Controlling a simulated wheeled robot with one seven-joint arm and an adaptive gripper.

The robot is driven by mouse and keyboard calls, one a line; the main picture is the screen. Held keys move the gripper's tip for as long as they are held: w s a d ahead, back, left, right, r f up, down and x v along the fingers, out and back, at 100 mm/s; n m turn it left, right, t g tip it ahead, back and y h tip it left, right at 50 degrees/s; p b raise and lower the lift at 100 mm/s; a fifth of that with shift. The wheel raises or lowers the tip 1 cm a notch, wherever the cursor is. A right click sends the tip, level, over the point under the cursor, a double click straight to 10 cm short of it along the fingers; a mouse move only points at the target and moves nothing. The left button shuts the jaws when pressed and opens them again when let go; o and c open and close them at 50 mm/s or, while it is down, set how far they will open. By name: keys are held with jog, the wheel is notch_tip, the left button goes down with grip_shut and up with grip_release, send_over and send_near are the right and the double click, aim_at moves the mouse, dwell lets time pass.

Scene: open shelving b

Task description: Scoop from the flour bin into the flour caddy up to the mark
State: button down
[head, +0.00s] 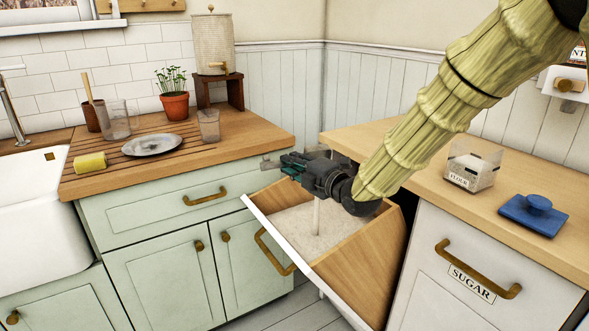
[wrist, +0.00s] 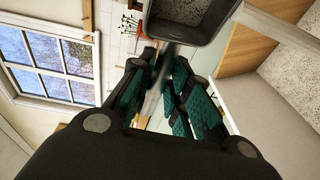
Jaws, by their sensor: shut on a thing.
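The flour bin (head: 362,257) is a tilt-out wooden bin, open, with pale flour (head: 290,222) inside. My gripper (head: 290,163) is above it, shut on the handle of a grey metal scoop, largely hidden in the head view. The scoop's bowl (wrist: 187,32) shows at the top of the wrist view. A thin pale column (head: 317,216) runs from beneath my gripper to the flour, like a falling stream; it also shows in the wrist view (wrist: 282,30). The clear flour caddy (head: 473,172), labelled FLOUR, stands on the right counter. Its fill level and mark are unclear.
A blue lid with a knob (head: 533,211) lies right of the caddy. The SUGAR bin (head: 470,262) is closed. The left counter holds a clear cup (head: 209,126), a plate (head: 152,145), a jug (head: 116,120) and a potted plant (head: 174,104). Counter edges flank the open bin.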

jog(key=shift+f+b, duration=0.1)
jog(key=shift+b, duration=0.3)
jog(key=r+g+p, duration=0.1)
jog(key=p, duration=0.4)
jog(key=shift+r+h, duration=0.25)
jog(key=shift+h, duration=0.15)
jog(key=p, duration=0.2)
jog(key=shift+r+m+g+p, duration=0.15)
jog(key=shift+m+g+p, duration=0.15)
jog(key=shift+g+p, duration=0.1)
jog(key=shift+h+p, duration=0.3)
jog(key=shift+p, duration=0.1)
jog(key=r+g+p, duration=0.1)
jog(key=p, duration=0.4)
jog(key=shift+m+h, duration=0.3)
jog(key=shift+h, duration=0.1)
jog(key=g+p, duration=0.1)
jog(key=p, duration=0.2)
jog(key=shift+r, duration=0.1)
